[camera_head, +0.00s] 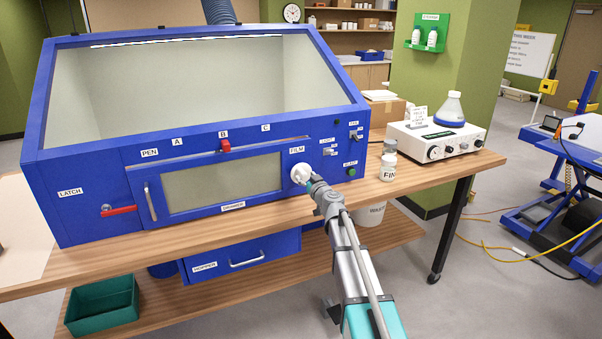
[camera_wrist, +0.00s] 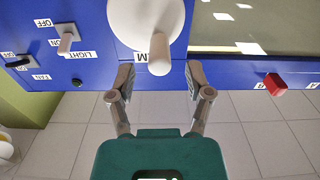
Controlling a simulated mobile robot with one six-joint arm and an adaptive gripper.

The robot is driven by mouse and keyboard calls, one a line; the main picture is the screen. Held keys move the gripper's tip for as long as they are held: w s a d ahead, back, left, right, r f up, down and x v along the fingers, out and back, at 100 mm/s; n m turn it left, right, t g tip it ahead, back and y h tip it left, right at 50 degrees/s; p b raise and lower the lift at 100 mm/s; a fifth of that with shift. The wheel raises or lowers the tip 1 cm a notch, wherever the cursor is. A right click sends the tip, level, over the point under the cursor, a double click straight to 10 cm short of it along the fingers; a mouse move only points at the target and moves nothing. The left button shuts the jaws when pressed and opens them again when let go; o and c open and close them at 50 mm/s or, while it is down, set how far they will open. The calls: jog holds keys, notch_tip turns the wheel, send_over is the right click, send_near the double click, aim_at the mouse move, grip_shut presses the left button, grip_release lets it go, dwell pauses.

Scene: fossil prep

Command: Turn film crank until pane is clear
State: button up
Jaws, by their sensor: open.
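The white film crank (camera_head: 299,173) sits on the front of the blue cabinet (camera_head: 105,160), under the FILM label. In the wrist view the crank (camera_wrist: 146,18) is a round white disc with a short white handle (camera_wrist: 159,52) pointing toward me. The large slanted pane (camera_head: 200,80) on the cabinet top looks pale grey; how clear it is I cannot tell for sure. My gripper (camera_head: 312,184) is at the crank. In the wrist view my gripper (camera_wrist: 159,76) is open, one finger on each side of the handle, with gaps visible.
A LIGHT switch (camera_wrist: 66,40) and other switches sit beside the crank. A red slider (camera_head: 225,146) is above the drawer window (camera_head: 222,184). A labelled jar (camera_head: 388,168) and a white instrument (camera_head: 435,140) stand to the right on the bench.

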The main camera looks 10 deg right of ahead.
aim_at(301, 171)
jog(key=shift+x, duration=2.4)
grip_shut()
